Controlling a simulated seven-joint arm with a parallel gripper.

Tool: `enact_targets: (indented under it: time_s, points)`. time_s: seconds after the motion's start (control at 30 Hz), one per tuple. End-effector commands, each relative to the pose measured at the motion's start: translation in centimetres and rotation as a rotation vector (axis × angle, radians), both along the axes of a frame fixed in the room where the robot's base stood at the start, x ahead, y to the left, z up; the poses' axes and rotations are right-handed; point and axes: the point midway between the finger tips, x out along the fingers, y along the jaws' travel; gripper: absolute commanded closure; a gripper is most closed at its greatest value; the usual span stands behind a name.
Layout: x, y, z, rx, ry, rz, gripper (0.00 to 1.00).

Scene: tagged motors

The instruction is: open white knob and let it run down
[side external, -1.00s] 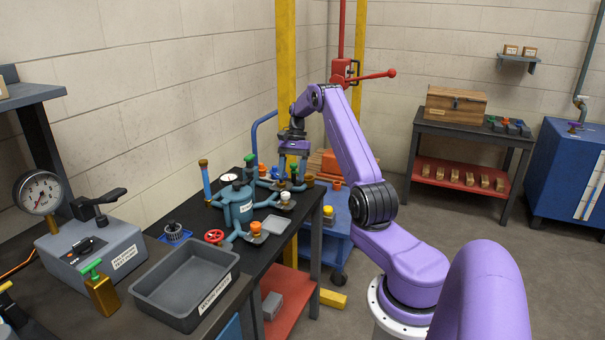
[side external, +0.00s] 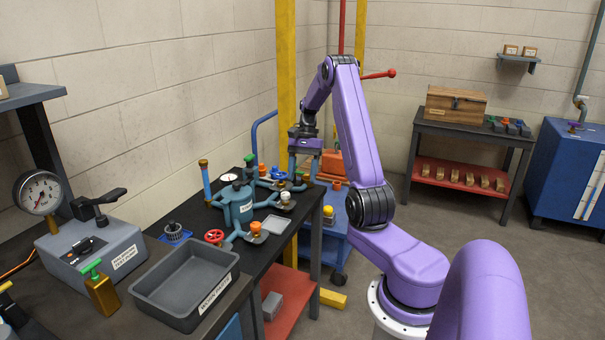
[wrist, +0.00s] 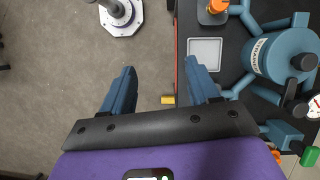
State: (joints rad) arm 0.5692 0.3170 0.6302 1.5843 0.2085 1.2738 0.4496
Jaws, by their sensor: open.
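The white knob (side external: 285,196) sits on a small valve at the end of a blue pipe branch, near the right edge of the dark bench. The branch comes from the blue labelled tank (side external: 238,205), which also shows in the wrist view (wrist: 285,55). My gripper (side external: 304,174) is open and empty, above and to the right of the knob in the side view. The white knob is not visible there; my finger covers part of that pipe.
Other knobs stand close by: an orange one (side external: 255,227), a red wheel (side external: 214,236) and a green one (side external: 249,158). A small square dish (side external: 276,223) lies beside the tank. A grey tray (side external: 232,272) is in front. A blue cart (side external: 338,230) stands beyond the bench.

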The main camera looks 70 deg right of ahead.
Motion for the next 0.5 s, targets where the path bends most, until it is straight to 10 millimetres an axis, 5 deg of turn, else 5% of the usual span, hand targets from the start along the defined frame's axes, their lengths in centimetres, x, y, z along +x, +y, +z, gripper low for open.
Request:
enact_targets:
  time_s: [0.33,0.5]
  points:
    - [0.4,-0.4,0.1,-0.015,-0.001,0.004,0.39]
    - [3.2,-3.0,0.9,-0.118,-0.01,0.015,0.39]
